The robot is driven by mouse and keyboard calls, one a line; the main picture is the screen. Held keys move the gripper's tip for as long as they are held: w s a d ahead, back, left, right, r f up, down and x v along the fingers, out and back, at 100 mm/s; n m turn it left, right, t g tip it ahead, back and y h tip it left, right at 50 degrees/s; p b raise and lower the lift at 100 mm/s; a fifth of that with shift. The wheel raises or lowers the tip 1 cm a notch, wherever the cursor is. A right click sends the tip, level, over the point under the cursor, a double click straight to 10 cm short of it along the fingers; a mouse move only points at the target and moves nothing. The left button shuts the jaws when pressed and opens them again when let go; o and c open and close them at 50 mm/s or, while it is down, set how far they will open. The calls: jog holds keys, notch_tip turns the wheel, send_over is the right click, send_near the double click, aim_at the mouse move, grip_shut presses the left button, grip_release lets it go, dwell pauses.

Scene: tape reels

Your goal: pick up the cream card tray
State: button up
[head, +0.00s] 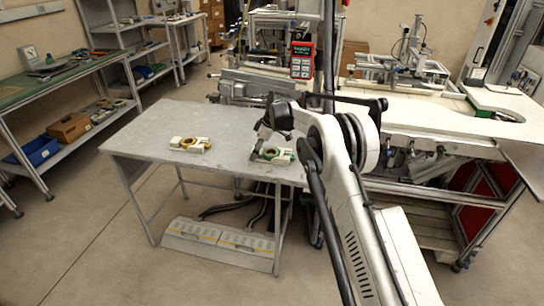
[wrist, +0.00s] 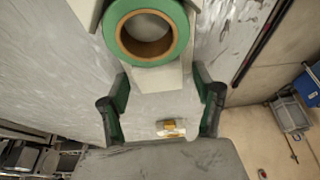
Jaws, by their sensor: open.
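A pale cream tray (head: 284,160) bearing a green tape reel lies at the right end of the grey table. My gripper (head: 262,148) is low beside its left end in the head view and partly hides it. In the wrist view the pale tray (wrist: 160,77) runs between my open gripper's (wrist: 162,102) green-padded fingers, one on each side. The green reel (wrist: 147,30) with a brown core sits on it above the fingers. I cannot tell whether the fingers touch the tray. A second pale tray (head: 203,148) with an amber reel lies to the left.
The grey table (head: 150,125) is bare around the two trays. My arm passes over its right end. A white workbench (head: 440,130) with machinery stands to the right. A small white and amber patch (wrist: 171,128) is unclear.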

jog(key=c, duration=1.4)
jog(key=shift+o, duration=0.2)
jog(key=shift+r, duration=0.15)
